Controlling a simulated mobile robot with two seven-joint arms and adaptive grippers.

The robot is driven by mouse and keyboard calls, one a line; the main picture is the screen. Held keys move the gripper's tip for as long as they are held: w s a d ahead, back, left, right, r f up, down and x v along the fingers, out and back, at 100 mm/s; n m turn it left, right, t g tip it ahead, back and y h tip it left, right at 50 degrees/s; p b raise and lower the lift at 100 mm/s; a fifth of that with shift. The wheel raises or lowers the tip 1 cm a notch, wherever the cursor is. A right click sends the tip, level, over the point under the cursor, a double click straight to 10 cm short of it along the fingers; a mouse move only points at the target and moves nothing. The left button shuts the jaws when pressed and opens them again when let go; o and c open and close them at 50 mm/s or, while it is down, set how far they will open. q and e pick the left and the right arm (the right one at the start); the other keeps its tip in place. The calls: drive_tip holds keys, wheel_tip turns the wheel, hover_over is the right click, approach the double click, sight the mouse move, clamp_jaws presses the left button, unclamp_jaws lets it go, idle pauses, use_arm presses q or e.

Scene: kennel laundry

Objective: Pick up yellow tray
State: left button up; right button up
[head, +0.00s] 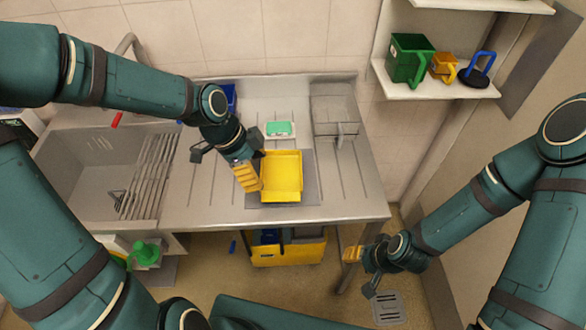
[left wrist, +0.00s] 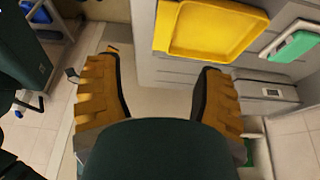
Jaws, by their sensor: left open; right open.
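The yellow tray (head: 282,178) lies flat on a grey mat on the steel counter, and no contents show in it. It also shows at the top of the left wrist view (left wrist: 212,30), beyond the fingertips and not between them. My left gripper (head: 246,178) is beside the tray's left edge in the head view. In the left wrist view its fingers (left wrist: 160,62) are spread with nothing between them. I cannot tell whether a finger touches the tray. My right gripper (head: 353,253) is open and empty, low at the right, in front of the counter and away from the tray.
A green item on a white holder (head: 280,129) lies behind the tray. The sink (head: 95,170) is at the left. A yellow crate (head: 288,250) sits below the counter. A wall shelf (head: 430,85) holds jugs.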

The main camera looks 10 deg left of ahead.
use_arm(q)
drive_tip(key=b, duration=0.3)
approach(281, 196)
drive_tip(key=x, duration=0.4)
drive_tip(key=shift+s+f, duration=0.3)
drive_tip(key=shift+f, duration=0.15)
drive_tip(key=x, duration=0.1)
drive_tip(key=b+x, duration=0.1)
drive_tip(key=x, duration=0.1)
drive_tip(key=w+x, duration=0.1)
drive_tip(key=x, duration=0.1)
drive_tip(key=shift+d+b, duration=0.15)
drive_tip(key=shift+b, duration=0.2)
drive_tip(key=shift+s, duration=0.1)
drive_tip(key=shift+c, duration=0.5)
clamp_jaws()
